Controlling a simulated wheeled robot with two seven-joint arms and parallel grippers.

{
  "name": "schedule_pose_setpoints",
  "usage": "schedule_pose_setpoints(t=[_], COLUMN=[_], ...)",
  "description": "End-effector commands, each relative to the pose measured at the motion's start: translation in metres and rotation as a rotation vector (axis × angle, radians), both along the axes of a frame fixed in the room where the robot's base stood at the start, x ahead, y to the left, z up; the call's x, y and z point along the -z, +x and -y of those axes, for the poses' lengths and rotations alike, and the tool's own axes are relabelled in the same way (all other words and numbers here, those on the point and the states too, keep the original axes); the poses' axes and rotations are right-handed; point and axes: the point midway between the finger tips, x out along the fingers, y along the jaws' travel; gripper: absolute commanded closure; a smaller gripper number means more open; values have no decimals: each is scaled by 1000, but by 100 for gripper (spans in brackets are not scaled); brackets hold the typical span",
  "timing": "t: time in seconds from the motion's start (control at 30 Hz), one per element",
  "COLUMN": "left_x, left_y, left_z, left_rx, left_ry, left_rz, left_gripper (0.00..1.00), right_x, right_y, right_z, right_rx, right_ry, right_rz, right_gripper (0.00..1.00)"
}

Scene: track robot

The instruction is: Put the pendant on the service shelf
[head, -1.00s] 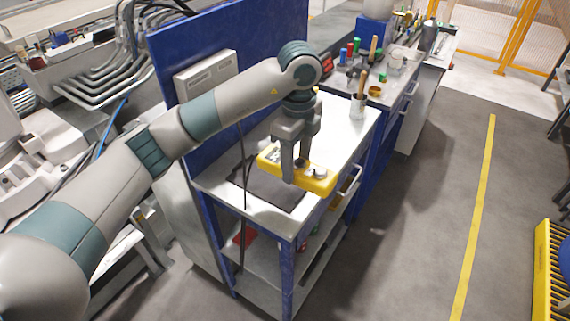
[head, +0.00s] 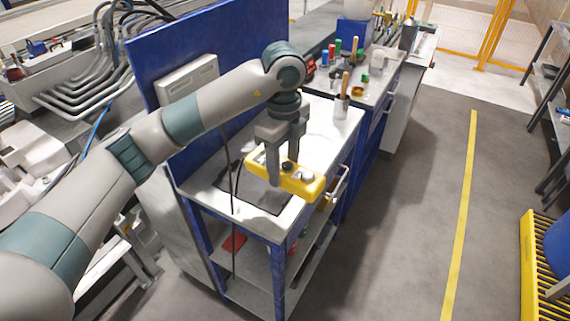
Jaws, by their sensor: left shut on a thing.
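The pendant (head: 306,187) is a yellow box with dark round knobs on top. My left gripper (head: 284,168) points down and is shut on it, one finger on each side. The pendant is over the blue-and-grey bench (head: 325,137), above the right side of a dark mat (head: 235,190). I cannot tell how large the gap below it is. A grey rack with shelves (head: 550,78) stands at the right edge, cut off by the picture; I cannot tell whether it is the service shelf. My right gripper is not in view.
A cup with a brush (head: 341,105) stands at the bench's back right. A blue panel (head: 215,60) rises behind the bench. Open floor with a yellow line (head: 461,215) lies to the right. A yellow slatted thing (head: 530,265) stands at the lower right.

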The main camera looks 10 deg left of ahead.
Motion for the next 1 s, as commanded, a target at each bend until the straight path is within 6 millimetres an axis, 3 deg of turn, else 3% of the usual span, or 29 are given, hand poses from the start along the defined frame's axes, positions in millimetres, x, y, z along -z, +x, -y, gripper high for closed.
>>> schedule_pose_setpoints(t=[0.27,1.0], left_x=[-4,-13], left_y=[-4,-25], left_z=[-10,-44], left_rx=[341,1659], left_ry=[2,23], left_rz=[9,19], left_gripper=[93,93], right_x=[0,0], right_y=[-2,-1], right_z=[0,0], right_rx=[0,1], right_ry=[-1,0], right_rz=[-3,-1], right_gripper=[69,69])
